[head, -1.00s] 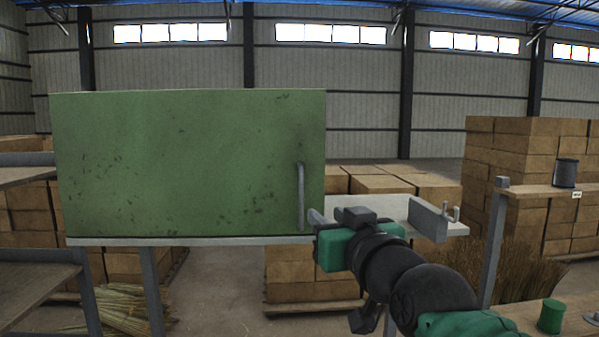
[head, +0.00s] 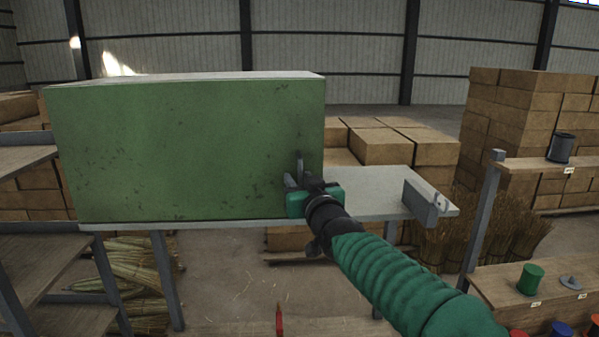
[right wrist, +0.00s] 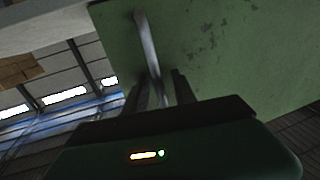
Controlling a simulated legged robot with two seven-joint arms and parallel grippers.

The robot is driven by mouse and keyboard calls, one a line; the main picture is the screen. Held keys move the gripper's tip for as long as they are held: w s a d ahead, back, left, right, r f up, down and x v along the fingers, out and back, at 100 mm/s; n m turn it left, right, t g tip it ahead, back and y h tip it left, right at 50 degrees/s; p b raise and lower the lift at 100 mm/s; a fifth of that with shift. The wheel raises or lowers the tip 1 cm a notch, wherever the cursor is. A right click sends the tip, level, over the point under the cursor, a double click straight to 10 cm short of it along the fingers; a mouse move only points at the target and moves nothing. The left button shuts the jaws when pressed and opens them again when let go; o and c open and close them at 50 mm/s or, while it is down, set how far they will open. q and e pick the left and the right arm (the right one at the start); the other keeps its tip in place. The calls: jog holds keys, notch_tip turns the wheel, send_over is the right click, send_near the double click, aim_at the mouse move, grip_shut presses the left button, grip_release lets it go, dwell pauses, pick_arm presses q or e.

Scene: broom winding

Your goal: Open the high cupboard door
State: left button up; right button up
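The green cupboard (head: 180,150) stands on a grey shelf, and its door front is shut flush. Its grey upright bar handle (right wrist: 147,40) is at the door's right side; in the head view my gripper hides most of it. My right gripper (head: 297,178) is at the handle. In the right wrist view its two dark fingers (right wrist: 163,92) stand either side of the bar, with a gap showing on the right, so it looks open around the handle. My left gripper is not in view.
The grey shelf (head: 370,185) runs on to the right of the cupboard, with a grey bracket (head: 425,203) at its end. Cardboard boxes (head: 395,145) stand behind. A rack with spools (head: 530,277) is at the right, and wooden shelves (head: 40,250) are at the left.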

jog(key=shift+s, duration=0.1)
grip_shut()
dwell(1.3)
